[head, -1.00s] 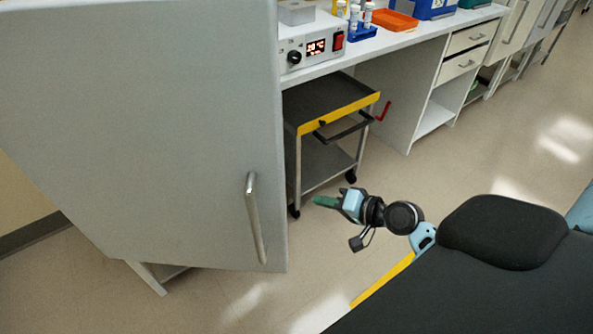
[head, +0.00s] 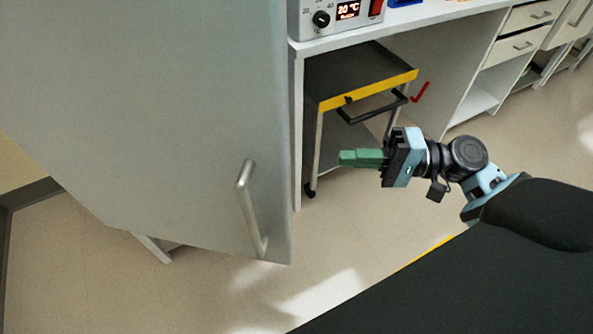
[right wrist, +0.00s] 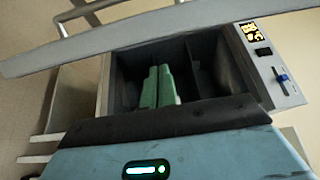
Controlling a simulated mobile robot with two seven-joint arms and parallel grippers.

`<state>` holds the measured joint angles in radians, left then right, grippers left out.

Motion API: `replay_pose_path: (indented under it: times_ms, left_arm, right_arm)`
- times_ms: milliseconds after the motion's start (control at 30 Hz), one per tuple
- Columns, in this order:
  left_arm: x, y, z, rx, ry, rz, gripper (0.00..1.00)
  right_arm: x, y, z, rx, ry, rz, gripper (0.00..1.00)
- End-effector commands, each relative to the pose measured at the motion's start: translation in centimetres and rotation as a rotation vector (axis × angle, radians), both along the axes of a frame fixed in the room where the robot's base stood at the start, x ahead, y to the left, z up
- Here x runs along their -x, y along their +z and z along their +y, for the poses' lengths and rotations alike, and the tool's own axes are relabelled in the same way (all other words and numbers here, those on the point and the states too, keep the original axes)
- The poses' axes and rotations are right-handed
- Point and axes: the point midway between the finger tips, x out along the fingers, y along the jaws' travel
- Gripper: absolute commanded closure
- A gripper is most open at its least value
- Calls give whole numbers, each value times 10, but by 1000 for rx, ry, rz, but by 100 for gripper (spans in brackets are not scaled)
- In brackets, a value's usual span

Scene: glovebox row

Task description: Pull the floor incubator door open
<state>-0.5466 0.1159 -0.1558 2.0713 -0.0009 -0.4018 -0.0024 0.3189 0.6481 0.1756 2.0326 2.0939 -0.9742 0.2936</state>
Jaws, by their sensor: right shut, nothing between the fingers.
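The floor incubator door (head: 140,120) is a large grey panel filling the left of the head view. It stands swung out, with an upright metal bar handle (head: 250,212) near its free edge. In the right wrist view the door (right wrist: 150,38) shows nearly edge-on, above a dark open cavity (right wrist: 205,65) with a lit control strip (right wrist: 265,65) beside it. My right gripper (head: 345,158) is shut and empty, its green fingers pointing left, right of the door's free edge and apart from the handle. The fingers (right wrist: 158,85) point toward the cavity. My left gripper is out of view.
A dark-topped cart (head: 360,75) with a yellow edge stands under the white bench (head: 400,30), behind my right gripper. A box with a temperature display (head: 340,15) sits on the bench. Bare floor (head: 330,235) lies right of the door.

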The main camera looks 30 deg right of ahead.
Motion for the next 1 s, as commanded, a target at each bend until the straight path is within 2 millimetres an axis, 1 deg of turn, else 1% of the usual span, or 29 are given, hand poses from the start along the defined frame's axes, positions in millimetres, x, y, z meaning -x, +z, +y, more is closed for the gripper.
replay_pose_path:
  times_ms: [167,333,567,600,700,800,1000]
  left_arm:
    - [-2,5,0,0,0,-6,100]
    - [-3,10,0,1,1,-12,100]
    - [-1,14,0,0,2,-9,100]
    - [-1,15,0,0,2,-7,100]
    - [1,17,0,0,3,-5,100]
    - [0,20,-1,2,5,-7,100]
    - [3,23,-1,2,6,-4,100]
  right_arm:
    - [-12,2,23,-2,1,-3,100]
    - [-26,2,50,-2,-1,-3,100]
    - [-42,2,83,-1,-1,-2,100]
    - [-42,2,87,0,-1,-1,100]
    - [-29,1,95,1,0,0,100]
    - [-21,1,102,0,1,1,100]
    - [-13,0,109,1,-2,0,100]
